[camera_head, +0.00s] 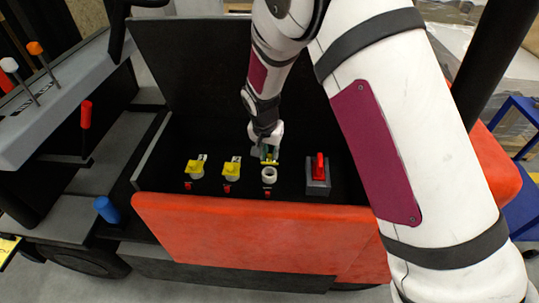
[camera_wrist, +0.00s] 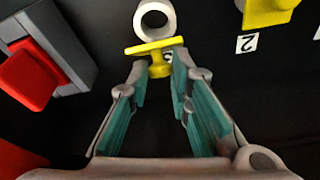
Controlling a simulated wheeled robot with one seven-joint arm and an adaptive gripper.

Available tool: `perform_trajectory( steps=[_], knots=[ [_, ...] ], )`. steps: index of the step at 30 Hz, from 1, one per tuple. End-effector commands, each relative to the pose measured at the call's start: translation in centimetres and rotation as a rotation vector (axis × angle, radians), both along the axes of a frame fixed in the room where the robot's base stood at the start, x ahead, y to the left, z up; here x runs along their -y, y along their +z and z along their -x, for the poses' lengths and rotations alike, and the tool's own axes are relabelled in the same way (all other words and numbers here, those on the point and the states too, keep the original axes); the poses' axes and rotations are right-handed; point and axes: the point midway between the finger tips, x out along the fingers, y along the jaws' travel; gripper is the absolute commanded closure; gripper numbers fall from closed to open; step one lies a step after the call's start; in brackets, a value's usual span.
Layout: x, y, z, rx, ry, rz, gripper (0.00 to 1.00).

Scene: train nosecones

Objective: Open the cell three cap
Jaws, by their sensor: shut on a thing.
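The cell three neck (camera_head: 269,175) is a white ring at the right end of a row of necks. Its round mouth is open and uncovered, and it also shows at the top of the wrist view (camera_wrist: 154,20). The yellow cell three cap (camera_wrist: 150,47) stands tilted up beside the neck's rim, on the gripper's side. My gripper (camera_head: 267,153) reaches down just behind the neck. In the wrist view its fingertips (camera_wrist: 160,66) are closed around the lower part of the yellow cap. A number label behind the cap is mostly hidden.
Two yellow caps (camera_head: 231,166) (camera_head: 195,167) sit on the necks to the left. A red switch (camera_head: 319,168) on a grey block stands close on the right. The orange front panel (camera_head: 260,235) and the raised black lid (camera_head: 190,65) bound the black box.

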Motion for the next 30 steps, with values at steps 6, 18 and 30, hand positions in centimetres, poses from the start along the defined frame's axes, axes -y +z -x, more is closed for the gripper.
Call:
perform_trajectory(
  steps=[6,18,30],
  knots=[
    [0.1,-0.5,-1.4,-0.126,-0.001,-0.006,1.0],
    [0.1,-0.1,-1.7,-0.253,0.005,-0.01,1.0],
    [0.1,0.0,-1.7,-0.252,0.004,-0.01,0.61]
  ],
)
